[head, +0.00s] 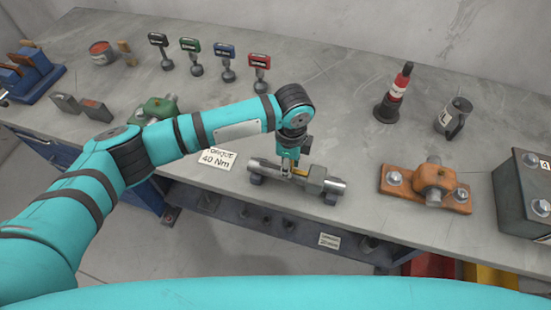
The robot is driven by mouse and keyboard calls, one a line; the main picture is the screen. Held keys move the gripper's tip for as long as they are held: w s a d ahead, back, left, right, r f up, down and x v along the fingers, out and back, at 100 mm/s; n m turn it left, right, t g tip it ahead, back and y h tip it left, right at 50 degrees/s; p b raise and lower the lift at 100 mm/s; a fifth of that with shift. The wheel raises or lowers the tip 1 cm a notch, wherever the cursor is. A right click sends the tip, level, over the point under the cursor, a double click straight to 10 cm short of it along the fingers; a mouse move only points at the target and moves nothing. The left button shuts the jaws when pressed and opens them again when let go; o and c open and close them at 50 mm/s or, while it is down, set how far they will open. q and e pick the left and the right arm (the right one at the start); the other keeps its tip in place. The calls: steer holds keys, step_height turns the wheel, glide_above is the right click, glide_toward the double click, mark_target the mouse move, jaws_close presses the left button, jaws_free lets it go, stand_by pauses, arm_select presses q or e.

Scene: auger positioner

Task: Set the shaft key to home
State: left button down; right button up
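A grey metal shaft (334,186) lies across two dark supports near the front edge of the bench, with a blocky collar around its right half. A small yellowish piece (300,171) shows on top of the shaft, beside my fingers; it may be the shaft key, but it is too small to be sure. My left gripper (288,167) points down at the middle of the shaft, with its fingertips at or just above it. The fingers are small and partly overlapped, so I cannot tell whether they hold anything. My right gripper is not in view.
An orange bracket (452,197) and a dark battery-like box (526,200) stand right. A red-and-black tool (395,95) and a grey mug-like part (454,117) stand behind. Tagged tools (227,62) line the back.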

mark_target(292, 164)
arm_select(q)
steer(key=shift+s+d, duration=0.1)
steer(key=shift+d, duration=0.2)
steer(key=c, duration=1.5)
jaws_free()
steer(key=o, duration=0.4)
steer(key=shift+d, duration=0.1)
steer(key=shift+r, duration=0.3)
step_height(292, 164, up, 11)
steer(key=shift+r, duration=0.2)
